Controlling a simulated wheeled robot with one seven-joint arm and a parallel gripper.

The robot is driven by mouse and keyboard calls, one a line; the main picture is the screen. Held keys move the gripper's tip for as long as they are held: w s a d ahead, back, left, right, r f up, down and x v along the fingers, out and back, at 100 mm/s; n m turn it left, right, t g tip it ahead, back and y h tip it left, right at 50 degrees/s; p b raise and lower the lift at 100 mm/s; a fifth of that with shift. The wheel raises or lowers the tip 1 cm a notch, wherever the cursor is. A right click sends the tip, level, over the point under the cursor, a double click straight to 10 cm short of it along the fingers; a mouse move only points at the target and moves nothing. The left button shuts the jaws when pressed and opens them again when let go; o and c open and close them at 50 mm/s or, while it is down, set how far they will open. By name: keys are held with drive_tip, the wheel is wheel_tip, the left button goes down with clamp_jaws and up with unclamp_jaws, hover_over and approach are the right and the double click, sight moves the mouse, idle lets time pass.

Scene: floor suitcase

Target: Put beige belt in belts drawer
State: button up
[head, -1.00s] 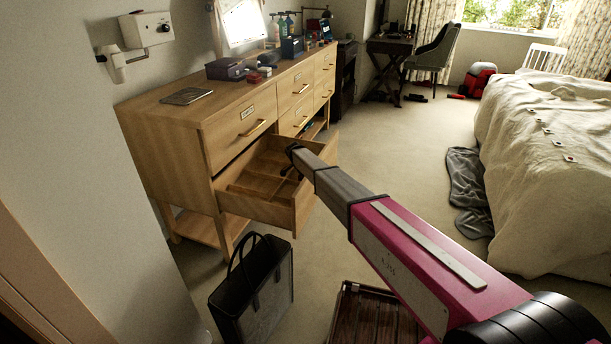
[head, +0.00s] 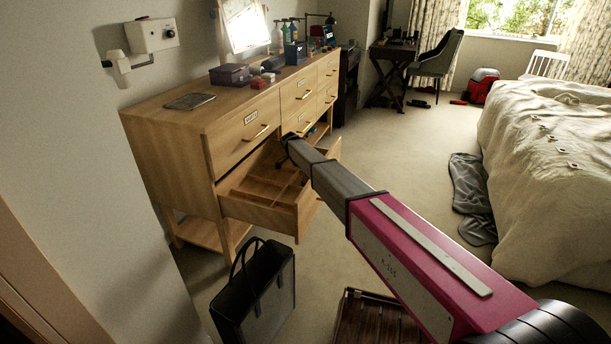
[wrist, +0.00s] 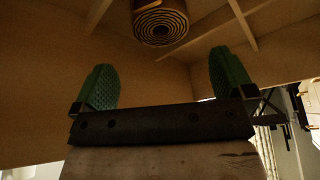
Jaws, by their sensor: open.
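The open drawer (head: 262,212) of the wooden dresser has thin wooden dividers inside. In the wrist view, a coiled belt (wrist: 160,22), brown-beige with dark gaps between its turns, lies in the drawer beside a divider (wrist: 242,24). My gripper (wrist: 165,85) is open, with its two green fingers wide apart and nothing between them. The coil shows beyond the fingertips, apart from both. In the head view my gripper (head: 284,148) is small and dark over the far part of the open drawer, and the belt cannot be made out there.
Closed drawers with gold handles (head: 262,132) are above and beside the open one. A black bag (head: 257,292) stands on the floor in front, near a dark slatted wooden item (head: 372,318). The bed (head: 550,160) is at the right. Carpet between is mostly clear.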

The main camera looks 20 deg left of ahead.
drive_tip(key=shift+v, duration=1.3)
